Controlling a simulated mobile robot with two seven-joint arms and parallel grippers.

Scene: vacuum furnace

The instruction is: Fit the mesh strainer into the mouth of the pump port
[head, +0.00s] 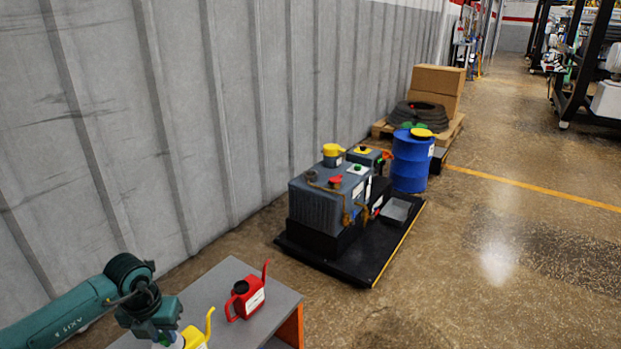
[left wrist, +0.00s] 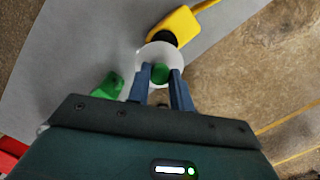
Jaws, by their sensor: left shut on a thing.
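My left gripper (left wrist: 160,72) is shut on a small green knob that stands in the middle of a round, pale disc (left wrist: 146,54) in the left wrist view. This looks like the mesh strainer; no mesh can be made out. In the head view my left gripper (head: 160,332) is at the bottom left, over the grey bench, with its fingertips hard to see. The pump unit (head: 322,208) stands on a black floor tray in the middle, well away from the gripper. Yellow, red and green fittings are on its top; I cannot tell which is the port.
A red can (head: 246,300) stands on the grey bench (head: 206,290). A yellow can (left wrist: 180,25) is close beside the disc. A green piece (left wrist: 107,86) lies to its left. A blue drum (head: 411,165) stands behind the pump. The floor to the right is open.

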